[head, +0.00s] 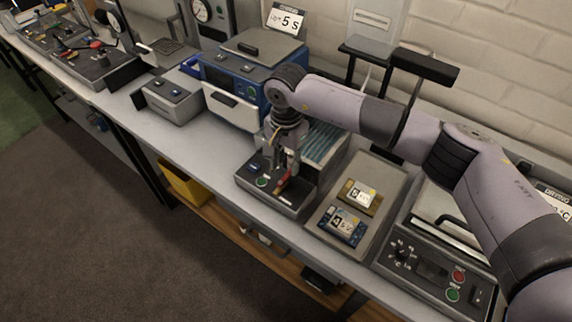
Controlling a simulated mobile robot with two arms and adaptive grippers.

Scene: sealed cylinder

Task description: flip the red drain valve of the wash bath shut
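The wash bath (327,143) stands on the bench near the middle, with a ribbed blue-grey interior partly hidden behind my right arm. Its dark front panel (259,184) carries a green button and a small display. The red drain valve (284,187) shows as a small red piece on that panel, just below my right gripper (284,170). My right gripper points down over the panel, its fingertips close to the valve. I cannot tell whether they touch it or how far apart they are. My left gripper is not in view.
A blue machine (224,84) stands left of the bath, with a small grey box (171,100) beside it. Right of the bath is a tray (381,183) with two labelled pieces, then a panel with red and green buttons (453,276). A yellow bin (184,184) is below the bench.

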